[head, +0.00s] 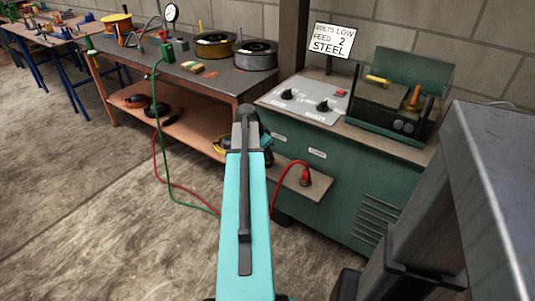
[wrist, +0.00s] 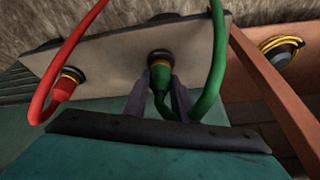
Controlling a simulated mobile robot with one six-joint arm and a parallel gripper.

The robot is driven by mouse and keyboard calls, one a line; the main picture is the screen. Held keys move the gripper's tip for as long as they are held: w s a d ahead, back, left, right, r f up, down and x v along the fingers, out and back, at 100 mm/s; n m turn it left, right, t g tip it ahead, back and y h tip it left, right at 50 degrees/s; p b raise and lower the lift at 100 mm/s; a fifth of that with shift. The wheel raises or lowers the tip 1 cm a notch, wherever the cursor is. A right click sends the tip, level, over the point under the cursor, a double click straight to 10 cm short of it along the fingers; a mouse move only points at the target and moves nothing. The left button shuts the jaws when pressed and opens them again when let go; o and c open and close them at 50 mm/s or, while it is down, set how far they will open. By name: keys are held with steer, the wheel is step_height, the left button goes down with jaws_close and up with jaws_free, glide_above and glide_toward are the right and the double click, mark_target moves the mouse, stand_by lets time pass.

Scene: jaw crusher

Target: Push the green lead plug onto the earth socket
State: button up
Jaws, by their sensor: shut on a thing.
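In the wrist view my gripper (wrist: 159,94) is shut on the green lead plug (wrist: 161,76), one dark finger on each side. The plug's front end meets the black round earth socket (wrist: 158,54) on the grey panel (wrist: 115,58). I cannot tell how far the plug sits on it. The green cable (wrist: 217,60) loops from the plug to the right and up. In the head view my arm hides the gripper, the green plug and the earth socket; the green cable (head: 156,112) hangs from the bench.
A red plug (wrist: 64,88) sits at another socket to the left; it also shows in the head view (head: 305,177). The green welder cabinet (head: 350,200) stands behind the panel. An orange bench (head: 195,120) is to the left, with open floor in front.

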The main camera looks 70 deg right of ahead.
steer(key=shift+f, duration=0.35)
steer(key=o, duration=1.1)
steer(key=shift+c, duration=0.2)
steer(key=shift+r, duration=0.15)
steer(key=p+v, duration=0.1)
steer(key=v, duration=1.2)
steer(key=shift+r, duration=0.25)
steer(key=shift+a, duration=0.15)
steer(key=shift+w, duration=0.1)
